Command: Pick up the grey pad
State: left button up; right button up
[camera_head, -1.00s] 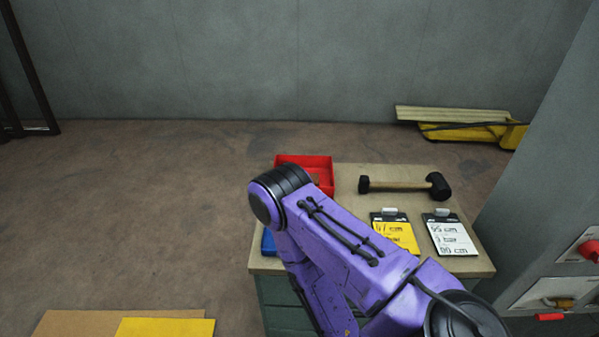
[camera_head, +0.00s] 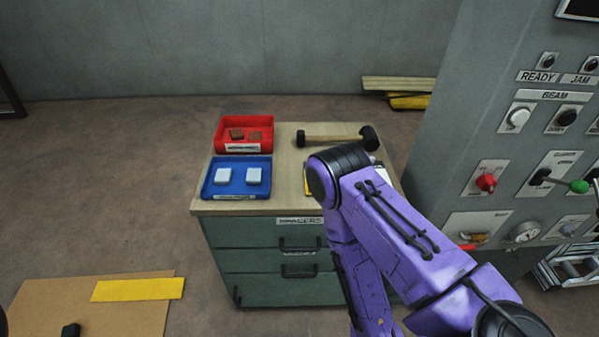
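Two pale grey pads lie side by side in a blue tray (camera_head: 236,192) on the cabinet top, a left pad (camera_head: 222,176) and a right pad (camera_head: 254,176). Both look like small light blocks, and neither is covered. My purple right arm crosses the right part of the cabinet, to the right of the blue tray. Its gripper is out of view. My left gripper is also not in view.
A red tray (camera_head: 244,148) with brown pieces stands behind the blue one. A black-headed mallet (camera_head: 338,137) lies at the back right. My arm mostly hides the clipboards. A grey control panel (camera_head: 480,130) stands right; a board (camera_head: 50,300) lies front left.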

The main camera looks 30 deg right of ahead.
aim_at(253, 175)
jog(key=z, duration=0.9)
jog(key=i, duration=0.35)
